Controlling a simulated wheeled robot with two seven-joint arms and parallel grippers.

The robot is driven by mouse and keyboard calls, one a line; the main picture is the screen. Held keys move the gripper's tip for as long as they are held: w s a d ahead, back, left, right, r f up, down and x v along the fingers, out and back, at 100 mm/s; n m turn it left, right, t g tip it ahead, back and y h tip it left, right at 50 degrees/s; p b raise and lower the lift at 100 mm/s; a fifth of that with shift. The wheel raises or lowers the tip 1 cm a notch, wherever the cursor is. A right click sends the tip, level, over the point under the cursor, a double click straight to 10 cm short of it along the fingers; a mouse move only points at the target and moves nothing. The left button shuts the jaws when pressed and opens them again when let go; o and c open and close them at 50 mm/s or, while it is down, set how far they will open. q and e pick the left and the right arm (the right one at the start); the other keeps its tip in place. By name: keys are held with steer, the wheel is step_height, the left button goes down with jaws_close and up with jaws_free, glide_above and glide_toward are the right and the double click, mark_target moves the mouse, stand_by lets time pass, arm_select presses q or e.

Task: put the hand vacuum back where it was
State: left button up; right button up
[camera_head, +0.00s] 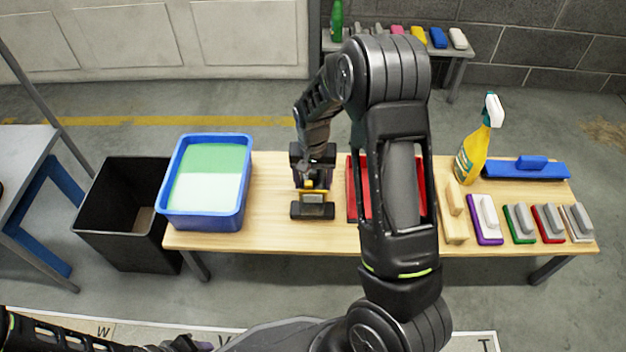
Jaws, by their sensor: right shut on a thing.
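My right gripper (314,182) is over the wooden table, left of the red tray, with its jaws pointing down. It is shut on the hand vacuum (313,208), a small dark grey thing with a yellow part. The vacuum is at or just above the table top; I cannot tell if it touches. The gripper hides its upper part. My left arm lies along the bottom left edge, and its gripper (188,345) is cut off by the frame, so its jaws do not show.
Left of the vacuum stands a blue tub (206,222) with green and white inside, beside a black bin (112,232). A red tray (352,204) is partly behind my right arm. Further right are a yellow spray bottle (474,152), a blue float (525,170) and several pads (520,224).

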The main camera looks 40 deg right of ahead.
mark_target(313, 184)
steer(key=o, duration=1.8)
steer(key=shift+c, duration=0.2)
step_height(313, 184, up, 12)
steer(key=p, duration=0.5)
steer(key=shift+s, duration=0.15)
steer(key=shift+a+r, duration=0.1)
